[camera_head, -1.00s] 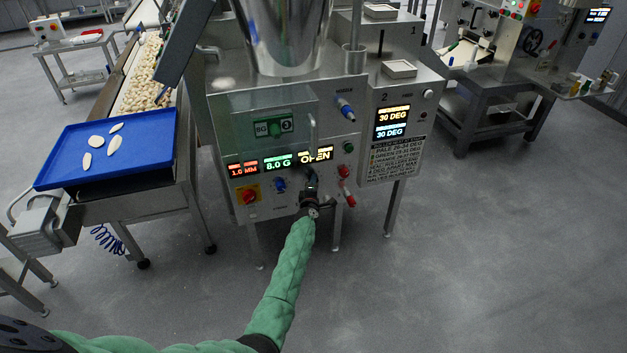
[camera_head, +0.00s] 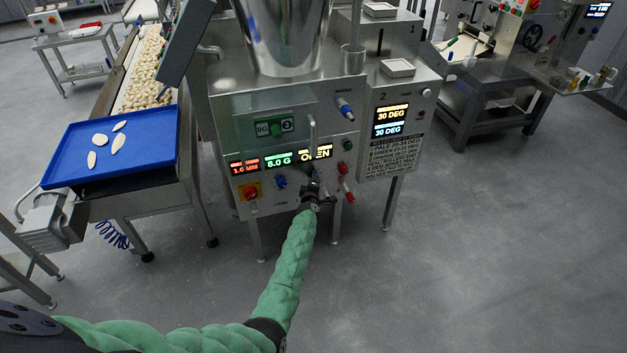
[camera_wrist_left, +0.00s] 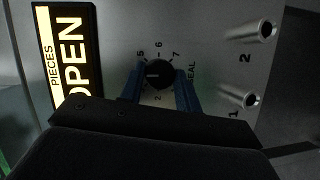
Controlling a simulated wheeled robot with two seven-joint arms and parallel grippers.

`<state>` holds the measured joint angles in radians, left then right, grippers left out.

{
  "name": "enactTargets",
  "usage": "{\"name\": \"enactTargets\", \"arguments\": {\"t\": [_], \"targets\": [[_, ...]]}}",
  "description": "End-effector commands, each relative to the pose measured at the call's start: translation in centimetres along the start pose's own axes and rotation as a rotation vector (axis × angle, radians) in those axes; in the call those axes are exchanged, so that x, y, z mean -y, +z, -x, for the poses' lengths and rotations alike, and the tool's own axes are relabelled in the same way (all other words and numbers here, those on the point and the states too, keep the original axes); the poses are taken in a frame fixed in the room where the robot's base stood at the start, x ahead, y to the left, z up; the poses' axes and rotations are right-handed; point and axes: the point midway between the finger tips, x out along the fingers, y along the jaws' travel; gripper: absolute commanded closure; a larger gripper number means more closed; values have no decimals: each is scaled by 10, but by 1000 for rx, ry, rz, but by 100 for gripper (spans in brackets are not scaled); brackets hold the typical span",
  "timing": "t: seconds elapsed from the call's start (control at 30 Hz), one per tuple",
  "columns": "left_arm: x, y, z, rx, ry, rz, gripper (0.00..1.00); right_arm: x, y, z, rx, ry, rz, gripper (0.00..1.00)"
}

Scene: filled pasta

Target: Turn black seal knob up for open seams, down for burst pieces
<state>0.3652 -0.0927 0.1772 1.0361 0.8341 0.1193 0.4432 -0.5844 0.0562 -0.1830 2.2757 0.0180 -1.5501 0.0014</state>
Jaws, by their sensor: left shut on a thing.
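The black seal knob (camera_wrist_left: 158,73) shows in the left wrist view, on a metal panel with numbers around it and the word SEAL beside it. My left gripper (camera_wrist_left: 159,92) has its blue fingers on both sides of the knob and is shut on it. In the head view my left gripper (camera_head: 311,192) is at the lower front of the machine and hides the knob. The pieces display (camera_wrist_left: 70,55) reads OPEN; it also shows in the head view (camera_head: 316,153). My right gripper is not in view.
A blue tray (camera_head: 60,165) with several pale flat pieces stands at the left, by a conveyor of pasta (camera_head: 146,75). A rule sign (camera_head: 395,155) is on the machine's right. Two small taps (camera_wrist_left: 252,99) stick out near the knob. Floor at right is clear.

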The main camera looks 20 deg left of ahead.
Motion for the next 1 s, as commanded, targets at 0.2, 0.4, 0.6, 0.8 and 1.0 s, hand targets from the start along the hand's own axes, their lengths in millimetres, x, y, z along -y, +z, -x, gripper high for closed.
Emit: {"name": "enactTargets", "arguments": {"t": [0.2,0.4,0.6,0.8,1.0], "targets": [[0,2,0,3,-3,-5,90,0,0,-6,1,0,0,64],[0,2,0,3,-3,-5,90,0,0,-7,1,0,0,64],[0,2,0,2,-3,-5,45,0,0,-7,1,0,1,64],[0,1,0,1,-2,-5,45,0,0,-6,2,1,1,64],[0,1,3,1,-3,-5,45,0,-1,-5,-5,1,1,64]]}}
